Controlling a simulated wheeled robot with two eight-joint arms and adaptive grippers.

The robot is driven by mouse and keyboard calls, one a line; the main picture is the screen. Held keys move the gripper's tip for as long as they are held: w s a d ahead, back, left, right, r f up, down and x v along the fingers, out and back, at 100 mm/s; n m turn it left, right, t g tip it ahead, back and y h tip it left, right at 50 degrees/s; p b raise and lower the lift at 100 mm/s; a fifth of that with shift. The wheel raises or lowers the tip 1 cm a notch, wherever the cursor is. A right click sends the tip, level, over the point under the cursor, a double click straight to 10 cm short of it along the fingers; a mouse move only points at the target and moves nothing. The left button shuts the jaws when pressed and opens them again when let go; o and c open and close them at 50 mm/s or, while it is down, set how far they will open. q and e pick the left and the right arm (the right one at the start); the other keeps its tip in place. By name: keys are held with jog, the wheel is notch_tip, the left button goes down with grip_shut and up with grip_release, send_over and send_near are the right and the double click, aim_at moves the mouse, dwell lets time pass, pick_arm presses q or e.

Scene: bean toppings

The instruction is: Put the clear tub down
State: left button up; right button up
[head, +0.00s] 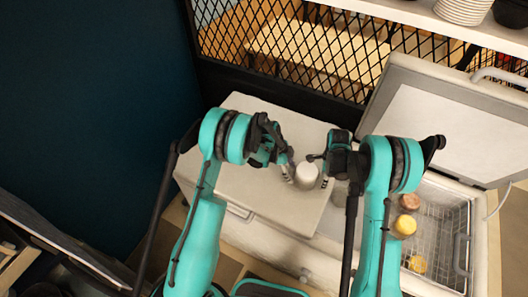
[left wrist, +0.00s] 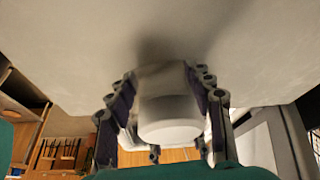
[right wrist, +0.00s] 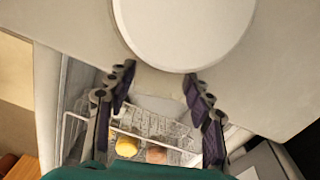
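The clear tub (head: 307,176) looks whitish with a round white lid and is upright over the white freezer top. My left gripper (head: 288,172) has its fingers on both sides of the tub, which also shows between them in the left wrist view (left wrist: 168,118). The fingers appear closed on it. Whether its base touches the surface is hard to tell. My right gripper (head: 322,160) is close on the tub's right side. In the right wrist view its fingers (right wrist: 158,100) are spread with nothing between them, and the tub's white lid (right wrist: 185,30) fills the top.
The closed white freezer top (head: 255,195) has free room left of and in front of the tub. At right the freezer is open, with a wire basket (head: 450,225) holding yellow and brown items. The raised freezer lid (head: 450,125) and a black mesh panel (head: 300,50) stand behind.

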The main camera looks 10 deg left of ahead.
pick_arm(q)
jog(key=shift+o, duration=0.4)
jog(key=shift+r, duration=0.15)
pick_arm(e)
jog(key=shift+o, duration=0.4)
jog(key=shift+r, duration=0.1)
jog(key=shift+r, duration=0.3)
pick_arm(q)
jog(key=v, duration=1.2)
pick_arm(e)
notch_tip(320, 180, up, 11)
jog(key=shift+r, duration=0.2)
